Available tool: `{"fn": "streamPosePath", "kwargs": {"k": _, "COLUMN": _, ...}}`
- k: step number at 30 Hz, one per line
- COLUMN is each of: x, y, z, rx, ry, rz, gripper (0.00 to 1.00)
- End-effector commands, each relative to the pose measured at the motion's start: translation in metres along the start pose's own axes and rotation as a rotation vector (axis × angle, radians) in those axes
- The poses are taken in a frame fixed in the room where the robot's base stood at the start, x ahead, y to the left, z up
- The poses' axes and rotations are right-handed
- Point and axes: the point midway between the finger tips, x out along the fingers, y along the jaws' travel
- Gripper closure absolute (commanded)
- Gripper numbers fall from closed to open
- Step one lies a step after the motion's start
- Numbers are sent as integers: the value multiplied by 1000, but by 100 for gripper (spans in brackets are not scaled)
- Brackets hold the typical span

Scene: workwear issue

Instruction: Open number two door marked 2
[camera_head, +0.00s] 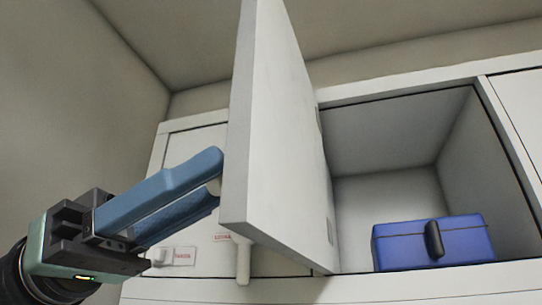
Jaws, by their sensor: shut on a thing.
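A white door (280,130) stands swung wide open, hinged at the left side of an open compartment (385,150). I see its edge and inner face; its outer face and any number on it are hidden. My gripper (215,172), with two long blue fingers, is on the outer side of the door at its free edge. A small pale piece, seemingly the door's handle (214,187), shows between the fingertips, and the fingers are shut on it.
A blue case (432,242) with a dark handle sits in the compartment. A closed white door (190,226) at left carries small red-lettered labels; a pale vertical bar (243,262) shows below the open door. Another white panel (522,100) is at right.

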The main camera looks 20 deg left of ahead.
Motion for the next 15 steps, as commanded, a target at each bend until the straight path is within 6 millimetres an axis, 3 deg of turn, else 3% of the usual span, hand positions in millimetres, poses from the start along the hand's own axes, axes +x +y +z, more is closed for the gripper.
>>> {"fn": "streamPosePath", "kwargs": {"k": 6, "x": -22, "y": 0, "z": -14, "rx": -34, "ry": 2, "rz": 68, "gripper": 100}}
{"fn": "streamPosePath", "kwargs": {"k": 15, "x": -36, "y": 0, "z": -16, "rx": -48, "ry": 1, "rz": 107, "gripper": 100}}
